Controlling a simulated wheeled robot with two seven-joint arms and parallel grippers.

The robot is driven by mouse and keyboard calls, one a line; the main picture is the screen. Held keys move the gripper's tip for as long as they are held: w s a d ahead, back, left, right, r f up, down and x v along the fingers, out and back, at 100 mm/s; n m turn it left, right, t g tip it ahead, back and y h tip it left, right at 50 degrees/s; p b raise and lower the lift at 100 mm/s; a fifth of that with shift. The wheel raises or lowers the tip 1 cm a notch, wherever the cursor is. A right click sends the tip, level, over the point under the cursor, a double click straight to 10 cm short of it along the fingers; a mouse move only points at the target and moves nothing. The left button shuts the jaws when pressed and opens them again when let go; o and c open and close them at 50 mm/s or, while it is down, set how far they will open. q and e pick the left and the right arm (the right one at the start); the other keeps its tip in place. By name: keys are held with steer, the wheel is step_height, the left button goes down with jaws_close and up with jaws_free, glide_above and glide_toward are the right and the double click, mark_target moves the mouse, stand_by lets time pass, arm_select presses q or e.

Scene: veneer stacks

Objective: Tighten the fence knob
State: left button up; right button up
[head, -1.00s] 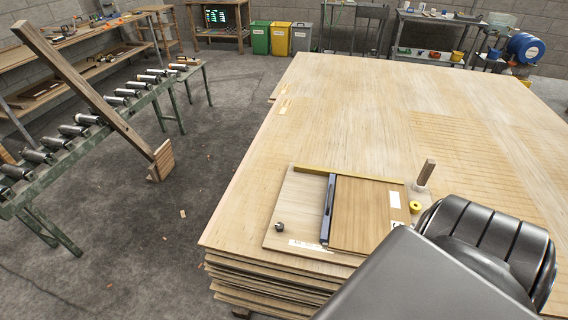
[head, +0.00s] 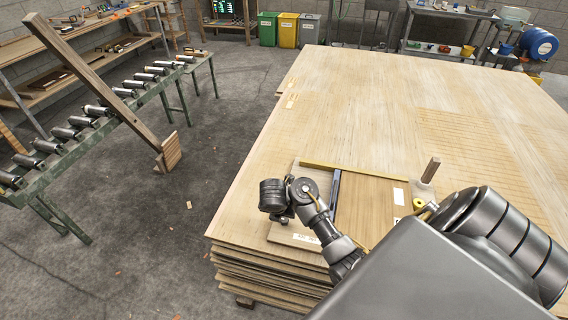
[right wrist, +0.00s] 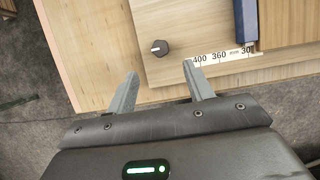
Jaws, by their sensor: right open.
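The fence knob (right wrist: 160,48) is a small dark round knob with a white mark on its top, on a light wooden board (right wrist: 190,35) in the right wrist view. My right gripper (right wrist: 160,70) is open and empty; its fingertips stop short of the knob, which lies ahead of the gap between them. In the head view my right arm's wrist covers the knob. The dark blue fence bar (head: 334,190) lies on the board to the right of the knob, and shows in the right wrist view (right wrist: 245,22). My left gripper is not in view.
A printed scale (right wrist: 222,57) runs along the board's near edge. A brown panel (head: 365,205) lies right of the fence, with a yellow strip (head: 330,167) behind. A wooden peg (head: 431,169) stands at right. The veneer stack (head: 390,100) is largely clear behind.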

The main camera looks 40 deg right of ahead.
mark_target(284, 219)
steer(key=b+x, duration=0.5)
steer(key=x, duration=0.4)
steer(key=shift+d+f+b, duration=0.1)
steer(key=shift+f+b, duration=0.25)
steer(key=shift+f, duration=0.05)
